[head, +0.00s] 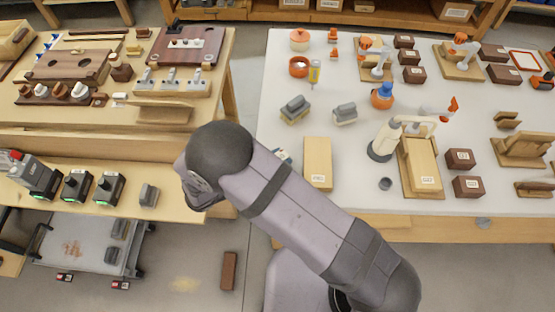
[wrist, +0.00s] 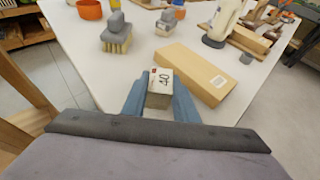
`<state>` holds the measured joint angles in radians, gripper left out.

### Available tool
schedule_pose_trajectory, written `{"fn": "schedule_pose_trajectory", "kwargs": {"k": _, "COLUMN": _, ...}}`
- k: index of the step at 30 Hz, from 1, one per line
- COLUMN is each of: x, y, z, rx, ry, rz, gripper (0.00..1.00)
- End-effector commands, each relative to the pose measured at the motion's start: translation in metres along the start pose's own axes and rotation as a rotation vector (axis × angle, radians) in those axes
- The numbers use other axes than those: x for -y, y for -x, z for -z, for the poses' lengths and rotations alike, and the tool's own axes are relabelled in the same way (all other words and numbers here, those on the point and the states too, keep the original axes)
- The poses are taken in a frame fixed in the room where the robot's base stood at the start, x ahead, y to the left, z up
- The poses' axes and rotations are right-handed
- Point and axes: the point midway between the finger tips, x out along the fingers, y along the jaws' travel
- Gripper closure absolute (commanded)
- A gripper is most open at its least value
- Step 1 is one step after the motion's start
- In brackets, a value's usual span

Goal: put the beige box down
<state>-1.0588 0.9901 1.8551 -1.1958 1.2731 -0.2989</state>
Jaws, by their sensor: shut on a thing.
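The beige box (wrist: 160,84) is small, with a white label on top, and sits between the blue fingers of my gripper (wrist: 160,92) in the wrist view. My gripper is shut on it. The box is over the near left part of the white table (wrist: 112,72); I cannot tell whether its underside touches the top.
A long wooden block (head: 318,163) lies just right of my gripper. Two grey-topped brushes (head: 295,108) (head: 345,113) stand farther back. A small grey cup (head: 385,184) and a white machine (head: 385,140) are to the right. Bare table lies between block and cup.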

Motion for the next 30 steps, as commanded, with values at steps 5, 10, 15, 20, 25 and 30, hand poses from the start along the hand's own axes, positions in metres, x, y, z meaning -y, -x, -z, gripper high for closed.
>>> {"fn": "schedule_pose_trajectory", "kwargs": {"k": 5, "x": 0.000, "y": -0.005, "z": 0.011, "rx": 0.001, "ry": 0.000, "rz": 0.000, "gripper": 0.98}}
{"fn": "schedule_pose_trajectory", "kwargs": {"k": 10, "x": 0.000, "y": -0.005, "z": 0.012, "rx": 0.000, "ry": -0.001, "rz": 0.000, "gripper": 0.98}}
{"fn": "schedule_pose_trajectory", "kwargs": {"k": 15, "x": 0.000, "y": -0.006, "z": 0.013, "rx": 0.000, "ry": -0.001, "rz": 0.000, "gripper": 0.98}}
{"fn": "schedule_pose_trajectory", "kwargs": {"k": 20, "x": 0.000, "y": -0.006, "z": 0.015, "rx": 0.000, "ry": -0.001, "rz": 0.000, "gripper": 0.57}}
{"fn": "schedule_pose_trajectory", "kwargs": {"k": 25, "x": 0.000, "y": -0.006, "z": 0.015, "rx": 0.000, "ry": -0.001, "rz": 0.000, "gripper": 0.55}}
{"fn": "schedule_pose_trajectory", "kwargs": {"k": 30, "x": 0.000, "y": -0.006, "z": 0.014, "rx": 0.000, "ry": -0.001, "rz": 0.000, "gripper": 0.55}}
